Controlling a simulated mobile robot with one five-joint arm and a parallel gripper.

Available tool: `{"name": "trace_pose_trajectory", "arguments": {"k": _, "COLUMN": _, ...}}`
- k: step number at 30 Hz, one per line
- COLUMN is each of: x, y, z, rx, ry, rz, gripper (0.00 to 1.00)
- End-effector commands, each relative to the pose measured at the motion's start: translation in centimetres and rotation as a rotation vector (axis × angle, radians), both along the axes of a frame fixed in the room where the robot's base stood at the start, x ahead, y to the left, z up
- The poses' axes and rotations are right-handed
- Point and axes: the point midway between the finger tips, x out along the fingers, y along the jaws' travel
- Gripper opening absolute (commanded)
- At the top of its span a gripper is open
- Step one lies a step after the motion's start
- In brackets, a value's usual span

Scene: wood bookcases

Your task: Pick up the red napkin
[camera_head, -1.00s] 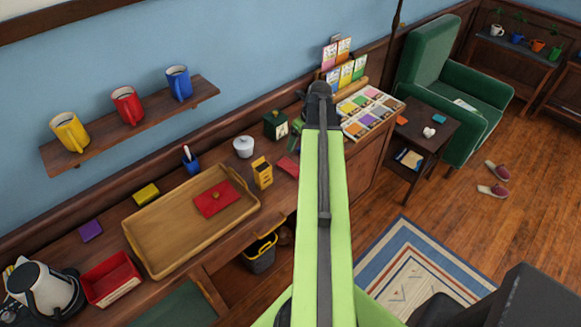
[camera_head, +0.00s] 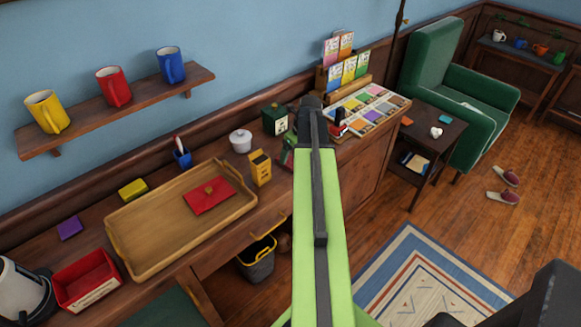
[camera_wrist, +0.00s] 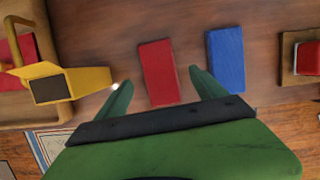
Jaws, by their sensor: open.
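The red napkin (camera_wrist: 158,72) is a flat red rectangle lying on the brown wooden top in the wrist view. My gripper (camera_wrist: 160,79) is open, its two green fingers spread apart with the napkin showing between them. The fingers hold nothing, and their height above the surface is hard to judge. A flat blue rectangle (camera_wrist: 226,60) lies just right of the napkin, close to the right finger. In the head view my green arm covers most of the napkin's area.
A yellow box (camera_head: 259,168) stands left of the napkin; it also shows near the left finger in the wrist view (camera_wrist: 62,84). A wooden tray (camera_head: 130,245) holds a red envelope (camera_head: 209,195). A red block (camera_wrist: 308,58) sits on a wooden base at right.

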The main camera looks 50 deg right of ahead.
Motion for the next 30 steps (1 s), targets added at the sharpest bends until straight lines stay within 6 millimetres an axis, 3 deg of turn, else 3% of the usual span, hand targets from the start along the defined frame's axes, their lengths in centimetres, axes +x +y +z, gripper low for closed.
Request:
{"name": "trace_pose_trajectory", "arguments": {"k": 1, "x": 0.1, "y": 0.0, "z": -1.7, "rx": 0.0, "ry": 0.0, "rz": 0.0, "gripper": 0.8}}
{"name": "trace_pose_trajectory", "arguments": {"k": 5, "x": 0.6, "y": -0.1, "z": -3.9, "rx": 0.0, "ry": -0.001, "rz": 0.0, "gripper": 0.8}}
{"name": "trace_pose_trajectory", "arguments": {"k": 13, "x": 0.8, "y": 0.0, "z": -3.8, "rx": -0.001, "ry": -0.002, "rz": 0.0, "gripper": 0.8}}
{"name": "trace_pose_trajectory", "arguments": {"k": 28, "x": 0.8, "y": -0.1, "z": -3.8, "rx": -0.001, "ry": -0.002, "rz": -0.001, "gripper": 0.16}}
{"name": "trace_pose_trajectory", "arguments": {"k": 30, "x": 0.8, "y": -0.1, "z": -3.8, "rx": -0.001, "ry": -0.002, "rz": -0.001, "gripper": 0.15}}
